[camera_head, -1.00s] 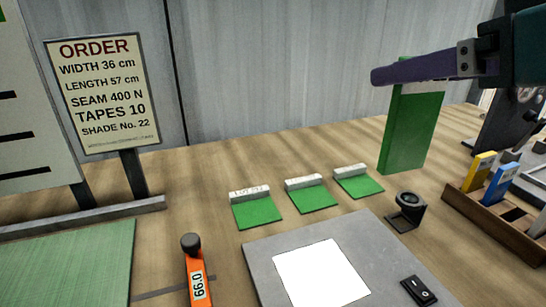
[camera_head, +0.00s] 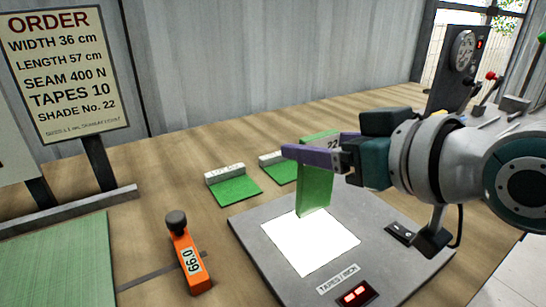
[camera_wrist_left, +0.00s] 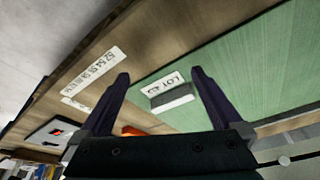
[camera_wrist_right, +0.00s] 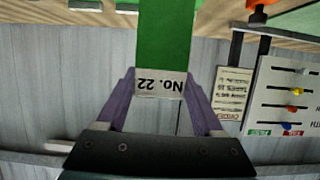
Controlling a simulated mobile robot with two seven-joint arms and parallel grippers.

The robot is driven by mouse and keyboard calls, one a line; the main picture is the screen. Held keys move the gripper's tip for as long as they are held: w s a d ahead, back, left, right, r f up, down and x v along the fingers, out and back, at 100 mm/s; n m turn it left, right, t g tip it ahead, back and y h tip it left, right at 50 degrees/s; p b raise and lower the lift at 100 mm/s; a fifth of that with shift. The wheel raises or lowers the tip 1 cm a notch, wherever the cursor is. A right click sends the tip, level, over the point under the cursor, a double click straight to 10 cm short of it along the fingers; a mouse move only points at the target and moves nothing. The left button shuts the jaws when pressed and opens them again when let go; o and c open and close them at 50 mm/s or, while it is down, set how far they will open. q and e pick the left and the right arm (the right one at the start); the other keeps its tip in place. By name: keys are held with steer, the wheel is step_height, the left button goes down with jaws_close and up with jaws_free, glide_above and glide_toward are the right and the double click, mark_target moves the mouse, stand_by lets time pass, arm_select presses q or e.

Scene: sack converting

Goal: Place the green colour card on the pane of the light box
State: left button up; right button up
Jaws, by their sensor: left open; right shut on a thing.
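The green colour card (camera_head: 316,190) hangs upright from my right gripper (camera_head: 315,150), over the far right part of the light box's lit pane (camera_head: 300,243). Its lower edge shows against the pane; I cannot tell whether it touches. In the right wrist view the card (camera_wrist_right: 165,35) has a white label reading No. 22, and the right gripper (camera_wrist_right: 165,85) is shut on that end. The light box (camera_head: 250,222) is a grey slab with a bright white pane. My left gripper (camera_wrist_left: 160,85) is open and empty in the left wrist view, above the bench.
Green swatches with white blocks (camera_head: 234,188) lie behind the light box. The order sign (camera_head: 68,75) stands at the back left. A green sheet (camera_head: 60,262) covers the front left.

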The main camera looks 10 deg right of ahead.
mark_target(319, 179)
arm_select(q)
steer(key=shift+f+b, duration=0.65)
steer(key=shift+f, duration=0.05)
arm_select(e)
steer(key=shift+f, duration=2.3)
arm_select(q)
steer(key=shift+f, duration=0.1)
arm_select(e)
steer(key=shift+f, duration=0.2)
arm_select(q)
steer(key=shift+a, duration=0.1)
arm_select(e)
steer(key=o, duration=1.5)
steer(key=shift+c, duration=0.2)
